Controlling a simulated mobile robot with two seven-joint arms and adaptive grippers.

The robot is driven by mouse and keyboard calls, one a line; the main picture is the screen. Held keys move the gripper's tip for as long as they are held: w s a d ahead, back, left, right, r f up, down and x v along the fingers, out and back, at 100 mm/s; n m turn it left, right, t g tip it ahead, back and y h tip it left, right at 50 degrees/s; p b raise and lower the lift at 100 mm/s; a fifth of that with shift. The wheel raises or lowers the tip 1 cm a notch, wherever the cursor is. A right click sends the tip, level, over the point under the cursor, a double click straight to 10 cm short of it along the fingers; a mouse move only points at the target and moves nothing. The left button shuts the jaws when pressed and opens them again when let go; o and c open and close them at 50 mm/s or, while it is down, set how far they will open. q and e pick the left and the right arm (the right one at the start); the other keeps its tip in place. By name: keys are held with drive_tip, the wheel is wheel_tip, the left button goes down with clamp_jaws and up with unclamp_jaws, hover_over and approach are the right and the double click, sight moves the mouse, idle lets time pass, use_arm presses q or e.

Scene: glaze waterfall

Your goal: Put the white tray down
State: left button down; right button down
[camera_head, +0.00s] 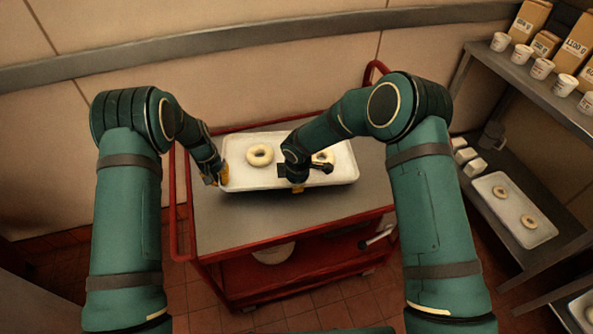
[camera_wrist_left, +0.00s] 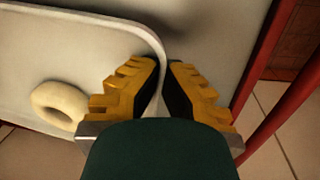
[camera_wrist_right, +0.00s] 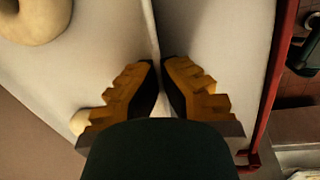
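The white tray (camera_head: 343,174) is over the grey top of the red cart (camera_head: 240,222) and looks about level. I cannot tell whether it rests on the top or hangs just above it. It carries a pale ring doughnut (camera_head: 260,155) at the left and another (camera_head: 323,157), partly hidden by my right arm. My left gripper (camera_head: 217,178) is at the tray's left end; in the left wrist view its fingers (camera_wrist_left: 165,72) close on the rim. My right gripper (camera_head: 296,187) is at the near edge; in the right wrist view its fingers (camera_wrist_right: 160,70) close on the rim.
The cart top is bare in front of the tray. A shelf rack (camera_head: 535,75) at the right holds cups and boxes above, and another tray (camera_head: 500,200) with two doughnuts below. A wall with a grey rail (camera_head: 240,38) stands behind the cart.

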sight(297, 196)
use_arm(q)
drive_tip(key=shift+r, duration=0.15)
use_arm(e)
drive_tip(key=shift+r, duration=0.15)
use_arm(q)
drive_tip(key=shift+f, duration=0.2)
use_arm(e)
drive_tip(key=shift+f, duration=0.2)
